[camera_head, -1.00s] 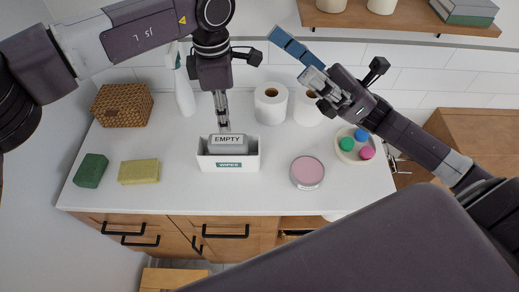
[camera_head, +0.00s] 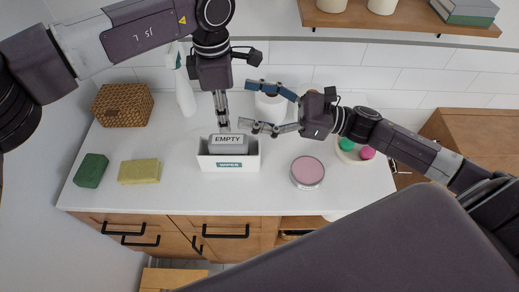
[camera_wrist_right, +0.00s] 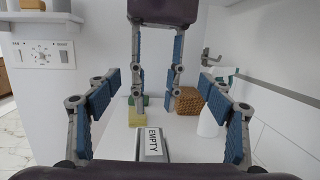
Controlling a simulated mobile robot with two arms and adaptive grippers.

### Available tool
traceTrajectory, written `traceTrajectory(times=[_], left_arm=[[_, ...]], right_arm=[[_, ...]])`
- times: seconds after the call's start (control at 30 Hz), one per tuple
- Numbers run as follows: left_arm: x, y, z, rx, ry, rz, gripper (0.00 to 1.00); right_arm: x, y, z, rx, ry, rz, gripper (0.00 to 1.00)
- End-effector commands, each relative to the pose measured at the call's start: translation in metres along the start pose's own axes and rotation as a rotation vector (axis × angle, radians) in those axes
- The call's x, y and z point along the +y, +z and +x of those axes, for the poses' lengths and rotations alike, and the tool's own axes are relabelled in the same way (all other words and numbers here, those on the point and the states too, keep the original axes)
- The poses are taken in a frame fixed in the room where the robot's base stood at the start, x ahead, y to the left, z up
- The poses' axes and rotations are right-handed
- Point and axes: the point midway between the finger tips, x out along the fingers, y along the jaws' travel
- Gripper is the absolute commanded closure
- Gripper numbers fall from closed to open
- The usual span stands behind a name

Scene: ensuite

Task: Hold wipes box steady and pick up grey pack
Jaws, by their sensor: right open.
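The white wipes box (camera_head: 205,163) stands on the counter with the grey pack (camera_head: 228,147), labelled EMPTY, inside it. The pack and box also show at the bottom of the right wrist view, where the pack (camera_wrist_right: 154,142) is seen end-on. My left gripper (camera_head: 222,127) points down, its tips just above or behind the pack. In the right wrist view its two fingers are apart, with nothing seen between them. Contact with the box cannot be told. My right gripper (camera_head: 249,104) is open and empty, fingers pointing left, just right of and above the box.
A pink round tin (camera_head: 307,172) stands right of the box. A paper roll (camera_head: 270,107) is behind my right gripper. A spray bottle (camera_head: 184,92), a wicker basket (camera_head: 122,104), a yellow sponge (camera_head: 139,171) and a green sponge (camera_head: 91,170) are to the left. The front counter is clear.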

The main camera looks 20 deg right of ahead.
Motion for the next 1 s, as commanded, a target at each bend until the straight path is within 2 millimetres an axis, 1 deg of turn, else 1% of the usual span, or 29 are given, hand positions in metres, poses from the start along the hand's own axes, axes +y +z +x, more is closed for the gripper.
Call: traceTrajectory(times=[0.03,0.1,0.2,0.3,0.33,0.4,0.5,0.57,0.67,0.9,1.0], left_arm=[[0.000,0.000,0.000,0.000,0.000,0.000,0.71],[0.000,0.000,0.000,0.000,0.000,0.000,0.71],[0.000,0.000,0.000,0.000,0.000,0.000,0.71],[0.000,0.000,0.000,0.000,0.000,0.000,0.71],[0.000,0.000,0.000,0.000,0.000,0.000,0.71],[0.000,0.000,0.000,0.000,0.000,0.000,0.71],[0.000,0.000,0.000,0.000,0.000,0.000,0.71],[0.000,0.000,0.000,0.000,0.000,0.000,0.71],[0.000,0.000,0.000,0.000,0.000,0.000,0.71],[0.000,0.000,0.000,0.000,0.000,0.000,0.71],[0.000,0.000,0.000,0.000,0.000,0.000,0.71]], right_arm=[[-0.001,-0.027,0.001,0.079,0.020,0.002,0.26],[0.001,-0.064,-0.002,0.187,0.045,0.008,0.26],[0.002,-0.109,-0.013,0.325,0.070,0.009,0.26],[0.001,-0.143,-0.026,0.434,0.085,0.007,0.26],[0.001,-0.151,-0.031,0.460,0.087,0.006,0.26],[0.000,-0.166,-0.038,0.508,0.093,0.005,0.26],[-0.001,-0.177,-0.044,0.547,0.096,0.002,0.26],[-0.001,-0.182,-0.044,0.557,0.097,0.002,0.26],[0.000,-0.188,-0.035,0.558,0.097,0.002,0.26],[0.004,-0.207,-0.003,0.556,0.098,0.002,0.26],[0.005,-0.214,0.007,0.557,0.098,0.002,0.26]])
